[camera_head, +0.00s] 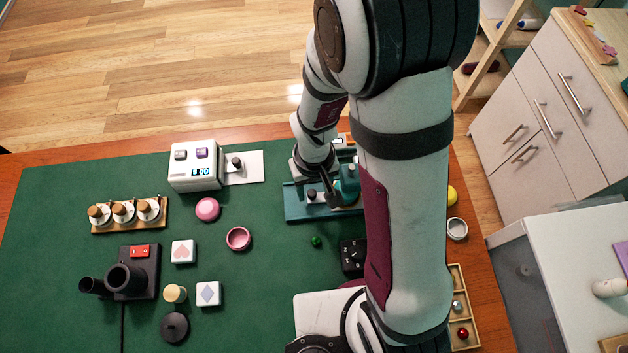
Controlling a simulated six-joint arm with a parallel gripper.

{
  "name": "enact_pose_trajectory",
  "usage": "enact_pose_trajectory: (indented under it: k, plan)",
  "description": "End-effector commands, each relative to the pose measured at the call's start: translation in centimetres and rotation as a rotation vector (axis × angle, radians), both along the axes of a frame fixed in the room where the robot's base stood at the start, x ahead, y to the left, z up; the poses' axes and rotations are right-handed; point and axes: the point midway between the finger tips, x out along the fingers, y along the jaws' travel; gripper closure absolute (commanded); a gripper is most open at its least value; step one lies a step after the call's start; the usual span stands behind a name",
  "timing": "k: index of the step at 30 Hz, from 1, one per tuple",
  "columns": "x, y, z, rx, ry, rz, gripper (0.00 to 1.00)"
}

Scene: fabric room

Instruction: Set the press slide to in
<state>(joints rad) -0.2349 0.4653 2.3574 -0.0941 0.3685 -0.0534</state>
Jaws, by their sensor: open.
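My gripper (328,190) is at the teal device with its dark fingers pointing down. It is open, and no object shows between the fingers. The teal device (293,207) has a flat base and an upright teal part (347,186). A small dark-topped knob (311,195) stands on the left of its base, just left of my fingers. I cannot tell whether they touch it. My arm hides the device's right side. A white box (194,172) with a small display stands to the left. A pale plate (249,167) with a black knob (236,163) extends from its right side.
Two pink round pieces (207,209) (238,238), a green bit (316,241) and two white tiles (183,251) (208,293) lie on the green mat. A wooden rack (130,214) and black cups (127,278) stand left. A compartment tray (463,310) is right.

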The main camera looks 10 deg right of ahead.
Motion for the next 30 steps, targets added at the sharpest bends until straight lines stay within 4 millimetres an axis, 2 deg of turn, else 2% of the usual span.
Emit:
enact_pose_trajectory:
  k: [5,12,15,18,22,30]
  plan:
    - [0.1,0.1,2.9,0.002,-0.008,0.0,0.44]
    - [0.2,0.0,10.3,0.002,-0.01,0.0,0.44]
    - [0.1,0.0,12.9,0.002,-0.008,0.0,0.44]
    - [0.1,0.0,14.6,0.001,-0.005,0.001,0.44]
    - [0.0,0.0,15.6,0.001,-0.003,0.0,0.44]
    - [0.0,0.0,15.7,0.0,-0.001,-0.002,0.44]
